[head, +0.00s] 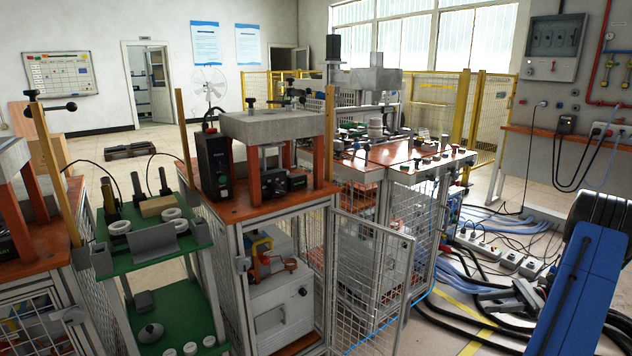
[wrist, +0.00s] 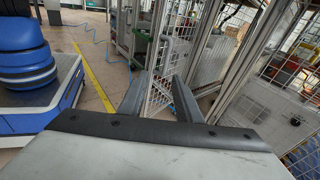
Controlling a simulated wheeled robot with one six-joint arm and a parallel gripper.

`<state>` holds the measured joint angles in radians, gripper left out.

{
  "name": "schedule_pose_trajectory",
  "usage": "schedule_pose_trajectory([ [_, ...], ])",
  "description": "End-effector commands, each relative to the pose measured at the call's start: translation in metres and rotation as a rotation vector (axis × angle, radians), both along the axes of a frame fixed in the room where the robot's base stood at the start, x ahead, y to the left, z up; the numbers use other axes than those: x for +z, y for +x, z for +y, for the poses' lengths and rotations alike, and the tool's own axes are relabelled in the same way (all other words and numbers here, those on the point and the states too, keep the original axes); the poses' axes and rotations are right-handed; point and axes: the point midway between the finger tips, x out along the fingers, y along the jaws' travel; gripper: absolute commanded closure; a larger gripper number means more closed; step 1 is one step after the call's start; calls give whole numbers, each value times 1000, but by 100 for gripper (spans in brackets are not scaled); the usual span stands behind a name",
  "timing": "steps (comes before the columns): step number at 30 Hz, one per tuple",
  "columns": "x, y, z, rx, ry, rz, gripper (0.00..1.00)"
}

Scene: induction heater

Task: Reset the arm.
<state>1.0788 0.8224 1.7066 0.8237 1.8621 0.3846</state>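My gripper (wrist: 159,92) shows in the wrist view with its two dark fingers apart and nothing between them. Floor and part of a mesh door show beyond the gap. In the head view the gripper is out of sight; only a blue and black part of my arm (head: 582,285) shows at the lower right. The induction heater, a white box with a copper coil (head: 290,264), sits inside the framed cabinet under the orange-brown top. Its white side (wrist: 270,120) seems to show behind mesh at the right of the wrist view.
A mesh door (head: 370,285) stands open in front of the cabinets. A green rack (head: 165,258) with white rings stands at left. Power strips (head: 497,252) and cables cover the floor at right. A yellow floor line (wrist: 97,85) crosses fairly clear floor in the wrist view.

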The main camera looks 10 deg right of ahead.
Motion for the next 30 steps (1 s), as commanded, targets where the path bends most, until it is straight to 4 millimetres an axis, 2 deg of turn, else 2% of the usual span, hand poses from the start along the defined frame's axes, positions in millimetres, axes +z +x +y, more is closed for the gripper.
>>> schedule_pose_trajectory([
  [7,46,18,60,122,-152,-20,69],
  [15,93,23,135,276,-346,-67,69],
  [23,132,13,205,424,-531,-138,69],
  [30,160,-8,263,557,-698,-221,69],
])
